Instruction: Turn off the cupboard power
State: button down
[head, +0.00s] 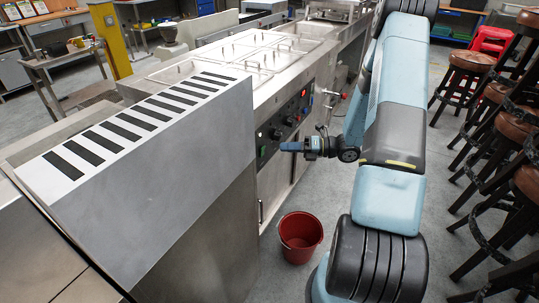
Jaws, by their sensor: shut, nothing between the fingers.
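The cupboard is a long stainless-steel unit (270,185) with lidded wells on top. Its front carries a dark control panel (268,143) with several knobs and a small lit red light (304,92). My gripper (284,146) is shut and empty, its blue fingers pointing left at the lower part of the panel. The fingertips overlap the panel in the picture; I cannot tell whether they touch it. The part of the panel behind my fingers is hidden, and the panel's markings are too small to read.
A red bucket (300,236) stands on the floor below my gripper. Several bar stools (468,75) line the right side. A slotted steel cabinet (150,180) fills the near left. Bare floor shows between the unit and the stools.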

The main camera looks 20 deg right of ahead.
aim_at(263, 150)
jog(key=d+f+m+t+h, duration=0.1)
jog(key=d+f+m+t, duration=0.2)
jog(key=f+m+t, duration=0.1)
jog(key=w+d+f+m+t+h, duration=0.1)
jog(key=d+f+m+t, duration=0.2)
jog(key=f+m, duration=0.4)
jog(key=shift+w+d+f+m+t+h, duration=0.15)
jog(key=shift+w+f+m+t+h, duration=0.25)
jog(key=shift+f, duration=0.55)
jog(key=shift+s, duration=0.1)
jog(key=x, duration=1.4)
jog(key=shift+d, duration=0.2)
